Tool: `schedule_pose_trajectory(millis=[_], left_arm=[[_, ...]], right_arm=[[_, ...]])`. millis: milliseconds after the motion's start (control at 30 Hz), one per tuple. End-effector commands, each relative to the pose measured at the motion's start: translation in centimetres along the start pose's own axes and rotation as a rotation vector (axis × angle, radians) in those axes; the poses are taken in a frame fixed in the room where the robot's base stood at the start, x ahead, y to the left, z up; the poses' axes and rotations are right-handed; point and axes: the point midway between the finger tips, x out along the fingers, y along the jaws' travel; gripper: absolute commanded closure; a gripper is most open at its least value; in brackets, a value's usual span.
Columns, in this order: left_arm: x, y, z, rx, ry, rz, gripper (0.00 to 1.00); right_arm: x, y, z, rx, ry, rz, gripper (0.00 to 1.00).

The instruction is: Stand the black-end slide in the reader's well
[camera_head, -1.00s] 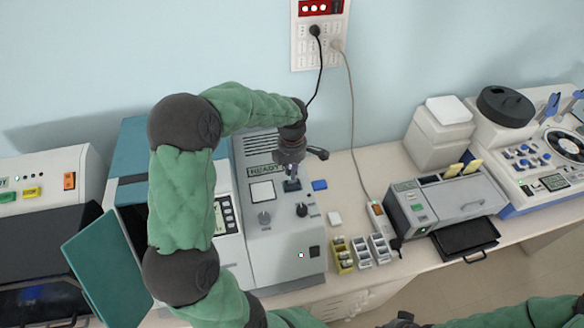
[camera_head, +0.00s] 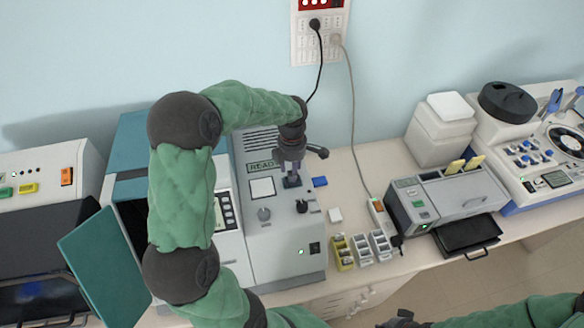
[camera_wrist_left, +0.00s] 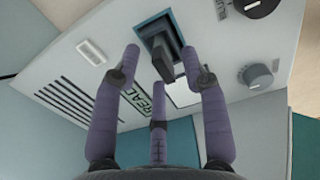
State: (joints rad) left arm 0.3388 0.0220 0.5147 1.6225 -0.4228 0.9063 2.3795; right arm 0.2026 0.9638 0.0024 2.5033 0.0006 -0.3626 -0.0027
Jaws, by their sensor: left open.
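The reader (camera_head: 283,235) is the grey machine with the READY label in the middle of the bench. Its well (camera_head: 291,182) is a dark, blue-edged socket on the top panel, which also shows in the left wrist view (camera_wrist_left: 148,28). A dark upright piece, apparently the black end of the slide (camera_wrist_left: 163,62), stands in the well and leans slightly in the picture. The rest of the slide is hidden. My left gripper (camera_head: 291,172) is open over the well, its purple fingers on either side of the black end and apart from it. My right gripper's fingers cannot be made out.
A small blue block (camera_head: 320,182) lies right of the well. Knobs (camera_head: 264,214) sit on the reader's panel. Yellow and white slide racks (camera_head: 362,250) stand on the bench at right, before a grey machine (camera_head: 450,200). A teal door (camera_head: 98,268) hangs open at left.

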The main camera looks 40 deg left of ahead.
Motion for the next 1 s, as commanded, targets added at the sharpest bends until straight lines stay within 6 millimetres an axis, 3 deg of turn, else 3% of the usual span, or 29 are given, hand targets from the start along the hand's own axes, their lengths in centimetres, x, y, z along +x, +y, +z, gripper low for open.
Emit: schedule_pose_trajectory(millis=[267,700,1000], left_arm=[[-1.9,0.1,0.1,-0.001,-0.001,0.003,0.56],[-10.0,0.1,0.1,0.001,-0.002,0.003,0.56],[-12.0,0.0,0.0,0.000,-0.001,0.000,0.56]], right_arm=[[0.0,0.0,0.0,0.000,0.000,0.000,1.00],[0.0,0.0,0.0,0.000,0.000,0.000,1.00],[0.0,0.0,0.0,0.000,0.000,0.000,1.00]])
